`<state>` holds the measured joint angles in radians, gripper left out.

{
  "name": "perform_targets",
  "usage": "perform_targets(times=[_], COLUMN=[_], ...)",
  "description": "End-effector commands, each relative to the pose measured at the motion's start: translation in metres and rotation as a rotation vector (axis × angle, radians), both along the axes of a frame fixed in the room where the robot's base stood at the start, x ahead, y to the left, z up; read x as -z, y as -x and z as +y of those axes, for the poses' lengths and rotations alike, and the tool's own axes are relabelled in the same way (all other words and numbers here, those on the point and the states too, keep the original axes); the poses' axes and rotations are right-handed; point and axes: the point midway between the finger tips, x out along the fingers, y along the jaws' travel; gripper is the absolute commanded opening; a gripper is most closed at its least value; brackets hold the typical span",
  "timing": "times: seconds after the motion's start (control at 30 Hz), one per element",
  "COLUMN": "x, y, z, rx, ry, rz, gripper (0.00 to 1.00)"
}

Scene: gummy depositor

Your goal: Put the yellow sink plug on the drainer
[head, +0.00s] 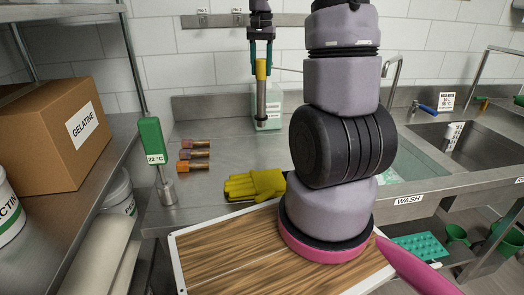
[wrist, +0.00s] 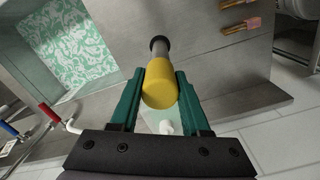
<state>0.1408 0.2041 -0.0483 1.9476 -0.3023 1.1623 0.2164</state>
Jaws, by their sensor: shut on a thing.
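The yellow sink plug (head: 261,70) has a yellow grip on top and a grey tube below. My gripper (head: 261,58) is shut on its yellow grip and holds it upright above the back of the steel drainer (head: 228,158). In the wrist view the yellow grip (wrist: 160,85) sits between the two green fingers of my gripper (wrist: 157,82), with the tube and its black end pointing away. The drainer also shows in the wrist view (wrist: 215,60). In the head view my arm hides part of the sink side.
Yellow gloves (head: 255,185) lie at the drainer's front edge. Several brushes (head: 195,155) lie at its left, near a green 22 °C thermometer (head: 152,140). A clear container (head: 270,118) stands behind the plug. The wash sink (head: 415,170) is to the right. The middle of the drainer looks clear.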

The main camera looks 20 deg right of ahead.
Motion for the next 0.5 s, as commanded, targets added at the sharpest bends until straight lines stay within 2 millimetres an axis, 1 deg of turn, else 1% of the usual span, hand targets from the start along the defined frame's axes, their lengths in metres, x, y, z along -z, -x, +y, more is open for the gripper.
perform_targets(times=[0.1, 0.17, 0.27, 0.4, 0.5], x=[-0.006, -0.006, 0.007, 0.035, 0.048], y=[0.013, 0.017, 0.020, 0.020, 0.020], z=[-0.008, -0.010, -0.011, -0.011, -0.011], rx=[0.047, 0.063, 0.074, 0.074, 0.075], ry=[0.002, 0.003, 0.002, 0.002, 0.002], rz=[-0.001, 0.000, 0.004, 0.005, 0.003], gripper=[0.00, 0.00, 0.00, 0.00, 0.00])
